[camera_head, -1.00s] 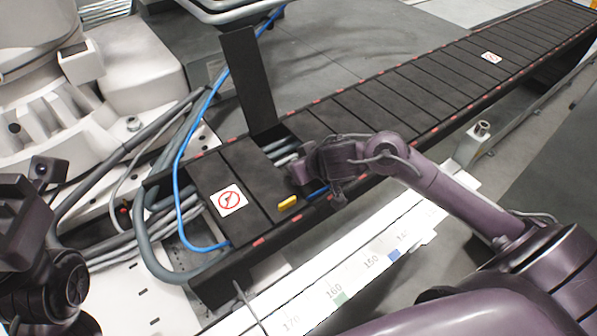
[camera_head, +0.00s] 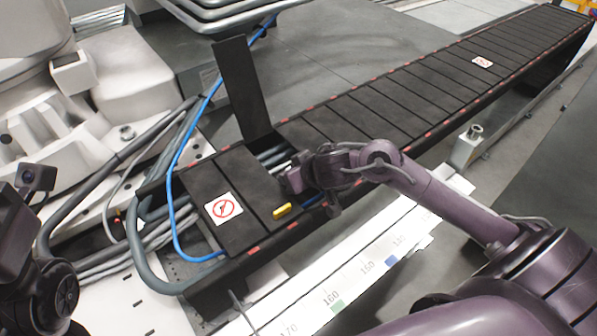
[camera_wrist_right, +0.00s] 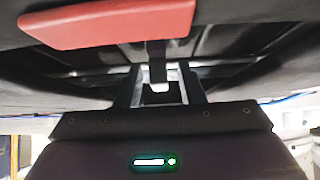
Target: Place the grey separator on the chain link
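The chain (camera_head: 395,105) is a long black cable track with red clips along its edges, running from lower left to upper right. One link is open, its black lid (camera_head: 243,90) standing upright, with grey hoses (camera_head: 275,155) showing inside. My right gripper (camera_head: 290,181) is at the near edge of this opening. In the right wrist view its two fingers (camera_wrist_right: 160,88) stand apart below a red clip (camera_wrist_right: 108,23). A narrow dark strip (camera_wrist_right: 157,62) lies between them; I cannot tell whether they grip it. I cannot make out the grey separator. My left arm is at the left edge, fingers unclear.
A small yellow piece (camera_head: 282,210) lies on the closed cover near a no-entry style label (camera_head: 223,208). A blue cable (camera_head: 172,170) and grey hoses curve left of the chain. A white numbered scale (camera_head: 350,280) runs along the near side.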

